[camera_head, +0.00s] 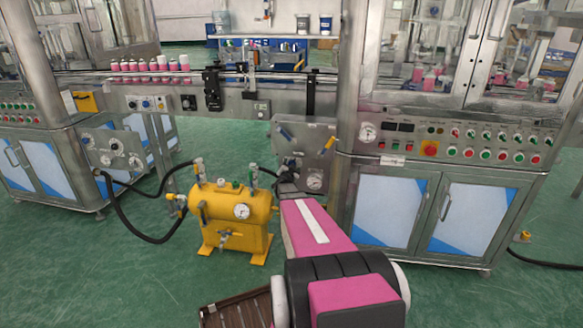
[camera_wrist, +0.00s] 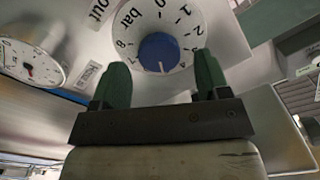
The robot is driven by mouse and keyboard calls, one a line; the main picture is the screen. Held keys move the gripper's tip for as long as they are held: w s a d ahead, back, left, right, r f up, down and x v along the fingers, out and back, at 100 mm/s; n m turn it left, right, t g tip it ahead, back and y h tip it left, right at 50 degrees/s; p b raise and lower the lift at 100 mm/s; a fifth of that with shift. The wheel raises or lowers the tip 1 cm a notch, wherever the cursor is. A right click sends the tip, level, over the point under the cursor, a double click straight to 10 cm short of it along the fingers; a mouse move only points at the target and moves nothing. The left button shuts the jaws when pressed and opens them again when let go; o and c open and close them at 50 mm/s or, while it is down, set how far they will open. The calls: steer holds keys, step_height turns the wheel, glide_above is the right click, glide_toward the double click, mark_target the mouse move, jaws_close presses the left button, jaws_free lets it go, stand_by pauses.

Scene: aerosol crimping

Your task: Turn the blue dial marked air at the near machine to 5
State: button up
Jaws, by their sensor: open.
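The blue dial (camera_wrist: 158,52) sits on a white round scale marked "bar" in the wrist view. A light mark shows near the dial's lower edge in the picture; the figure it points to is hard to read. My gripper (camera_wrist: 162,72) is open. Its two green fingers stand apart, one to each side below the dial, and I cannot tell whether they touch it. In the head view my gripper (camera_head: 288,166) is at the small slanted panel (camera_head: 318,150) left of the right machine; the dial cannot be made out there.
A round gauge (camera_wrist: 30,62) is left of the dial, with an "out" label (camera_wrist: 97,9) between. In the head view a yellow tank (camera_head: 232,215) with a black hose stands on the green floor left of my arm. The right machine's cabinet (camera_head: 420,215) stands on the right.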

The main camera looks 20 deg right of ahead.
steer(key=v, duration=0.9)
steer(key=shift+s+a, duration=0.1)
steer(key=shift+a, duration=0.05)
steer(key=s+a+f+n+g+y, duration=0.25)
steer(key=a+n+y, duration=0.25)
steer(key=a, duration=0.4)
steer(key=s+a+f+n+g+y, duration=0.1)
steer(key=s+a+n+g+y, duration=0.25)
steer(key=a+y, duration=0.45)
steer(key=s+a+n+g+h, duration=0.1)
steer(key=s+a+n+g, duration=0.1)
steer(key=s, duration=0.7)
steer(key=s+a+n+g+h, duration=0.2)
steer(key=s+a+g, duration=0.3)
steer(key=s, duration=0.5)
steer(key=shift+a+r+n+g, duration=0.25)
steer(key=shift+n+g, duration=0.3)
steer(key=shift+g, duration=0.45)
